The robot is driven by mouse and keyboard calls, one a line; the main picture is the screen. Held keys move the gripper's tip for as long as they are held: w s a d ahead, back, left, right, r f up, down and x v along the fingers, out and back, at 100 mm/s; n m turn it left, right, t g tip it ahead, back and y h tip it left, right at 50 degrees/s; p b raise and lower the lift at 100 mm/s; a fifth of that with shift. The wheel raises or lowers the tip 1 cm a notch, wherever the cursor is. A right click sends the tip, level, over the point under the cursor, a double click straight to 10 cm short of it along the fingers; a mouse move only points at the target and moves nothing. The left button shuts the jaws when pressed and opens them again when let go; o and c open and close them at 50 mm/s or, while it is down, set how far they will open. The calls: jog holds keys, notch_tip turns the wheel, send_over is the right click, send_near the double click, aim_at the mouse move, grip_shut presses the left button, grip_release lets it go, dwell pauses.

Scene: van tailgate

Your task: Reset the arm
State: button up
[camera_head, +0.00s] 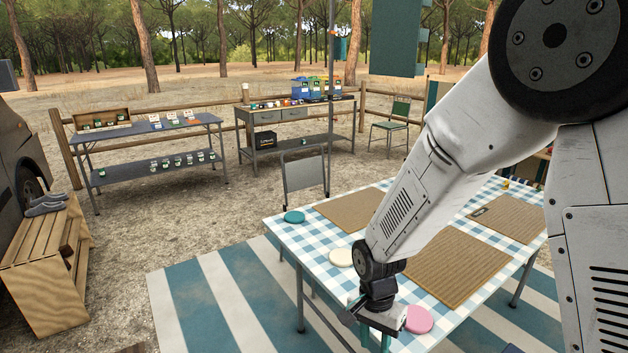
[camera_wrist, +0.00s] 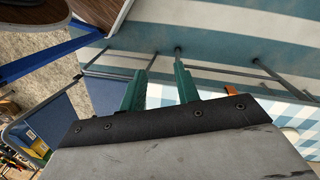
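My arm reaches down from the upper right in the head view. My gripper (camera_head: 375,338) is at the near edge of the checked table (camera_head: 318,260), just left of a pink round plate (camera_head: 418,319) in the picture. In the wrist view its two green fingers (camera_wrist: 160,84) stand apart with nothing between them; the striped rug and a table leg show beyond. The fingertips are partly cut off by the lower edge of the head view. I cannot tell the exact gap between gripper and table edge.
The table bears woven mats (camera_head: 455,266), a cream plate (camera_head: 341,257) and a teal plate (camera_head: 294,217). A folding chair (camera_head: 304,173) stands behind it. A wooden crate (camera_head: 45,265) with shoes is at left. Two stocked tables stand further back. The striped rug (camera_head: 215,300) is clear at left.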

jog(key=s+d+r+n+t, duration=0.1)
jog(key=s+d+r+n, duration=0.1)
jog(key=s+d+r, duration=0.2)
jog(key=s+d+r+n+t, duration=0.1)
jog(key=s+d+r+n, duration=0.2)
jog(key=s+r, duration=0.6)
jog(key=s+d+r+n+t, duration=0.1)
jog(key=s+d+r+n, duration=0.1)
jog(key=s+d+r, duration=0.5)
notch_tip(320, 180, up, 6)
jog(key=shift+n+y, duration=0.3)
